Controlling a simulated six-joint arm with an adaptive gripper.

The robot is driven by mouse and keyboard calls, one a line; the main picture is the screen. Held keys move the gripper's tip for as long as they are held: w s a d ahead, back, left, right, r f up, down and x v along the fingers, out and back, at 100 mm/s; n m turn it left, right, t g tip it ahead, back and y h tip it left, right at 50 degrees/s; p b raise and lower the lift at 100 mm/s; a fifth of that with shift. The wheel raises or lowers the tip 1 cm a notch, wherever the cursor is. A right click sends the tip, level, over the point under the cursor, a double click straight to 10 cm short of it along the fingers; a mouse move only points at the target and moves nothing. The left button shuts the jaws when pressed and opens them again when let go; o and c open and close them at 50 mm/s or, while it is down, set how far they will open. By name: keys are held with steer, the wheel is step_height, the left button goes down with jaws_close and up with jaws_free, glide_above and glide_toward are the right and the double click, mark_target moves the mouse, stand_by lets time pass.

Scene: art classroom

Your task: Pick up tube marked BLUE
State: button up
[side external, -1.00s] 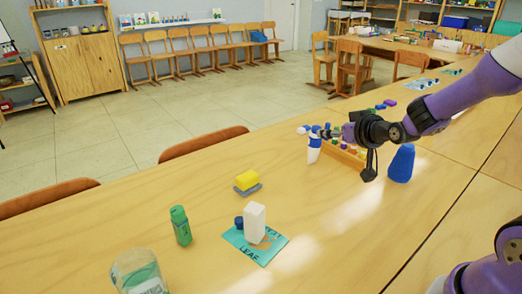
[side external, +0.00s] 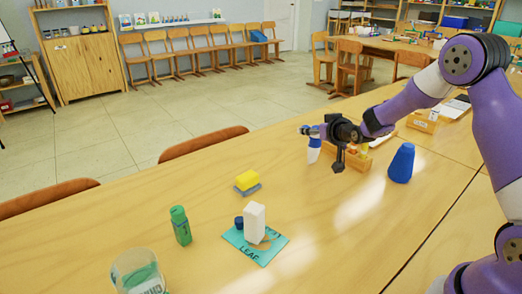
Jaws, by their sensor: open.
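No tube with a readable BLUE marking shows. My gripper (side external: 310,131) is open, its fingers pointing left above the back part of the near table. A blue-and-white object (side external: 314,150) stands just below the fingertips; I cannot tell whether they touch it. A wooden holder with coloured pieces (side external: 357,160) is behind and below my wrist and partly hidden. A green tube-like bottle (side external: 181,226) stands upright at the front left, well away from the gripper. A small dark blue round thing (side external: 239,222) sits beside a white block.
The white block (side external: 255,223) stands on a teal card marked LEAF (side external: 262,256). A yellow-and-grey sponge (side external: 247,182) lies behind it. A clear jar (side external: 138,272) is at the front left. A blue cone (side external: 402,163) stands right of the gripper.

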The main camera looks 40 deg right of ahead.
jaws_close()
stand_by(0.3)
